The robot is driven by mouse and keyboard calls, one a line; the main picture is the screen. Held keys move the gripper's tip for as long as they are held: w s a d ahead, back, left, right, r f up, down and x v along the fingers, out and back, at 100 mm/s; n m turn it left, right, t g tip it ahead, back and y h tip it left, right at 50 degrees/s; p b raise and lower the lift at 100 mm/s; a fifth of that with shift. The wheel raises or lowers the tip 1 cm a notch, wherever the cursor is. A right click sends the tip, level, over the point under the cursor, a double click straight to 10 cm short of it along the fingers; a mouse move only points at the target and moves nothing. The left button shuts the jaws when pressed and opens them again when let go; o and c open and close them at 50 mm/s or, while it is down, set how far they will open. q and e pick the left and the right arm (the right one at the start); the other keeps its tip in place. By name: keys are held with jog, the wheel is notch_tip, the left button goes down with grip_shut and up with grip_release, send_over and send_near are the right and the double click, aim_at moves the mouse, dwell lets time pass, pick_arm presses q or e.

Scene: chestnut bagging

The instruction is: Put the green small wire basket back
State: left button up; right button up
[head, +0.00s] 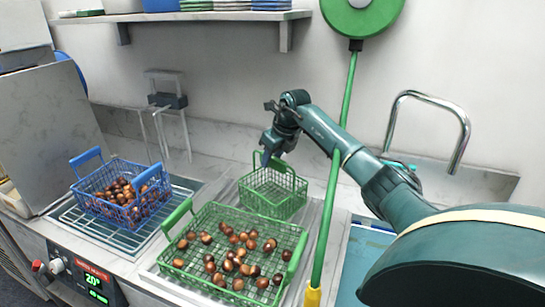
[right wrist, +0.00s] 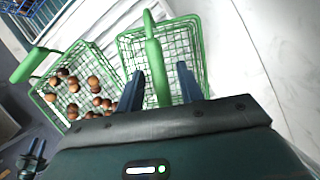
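The green small wire basket (head: 272,205) stands upright and looks empty at the back, behind the large green basket. Its handle rises at the top. My right gripper (head: 276,152) is over this basket in the head view. In the right wrist view, the fingers of my right gripper (right wrist: 160,82) are apart, with the green handle (right wrist: 154,60) between them and gaps on both sides. The small basket's mesh (right wrist: 190,35) shows beyond the fingers. My left gripper (right wrist: 34,150) seems to show small at the lower left of the right wrist view, its fingers apart.
A large green basket (head: 180,215) with several chestnuts stands in front. A blue basket (head: 90,195) with chestnuts stands on a rack at the left. A green pole (head: 333,200) stands close right of the small basket. A faucet (head: 462,135) is at the right, a shelf (head: 200,16) above.

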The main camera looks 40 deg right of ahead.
jog(key=shift+s+r, duration=0.15)
jog(key=shift+r, duration=0.3)
jog(key=b+v, duration=0.2)
jog(key=v, duration=0.7)
jog(key=shift+s+r, duration=0.1)
jog(key=shift+r, duration=0.25)
pick_arm(q)
jog(key=shift+d+f, duration=0.25)
jog(key=shift+d, duration=0.05)
pick_arm(e)
jog(key=shift+v, duration=0.8)
pick_arm(q)
jog(key=shift+w, duration=0.1)
pick_arm(e)
jog(key=shift+f, duration=0.1)
pick_arm(q)
jog(key=shift+f, duration=0.1)
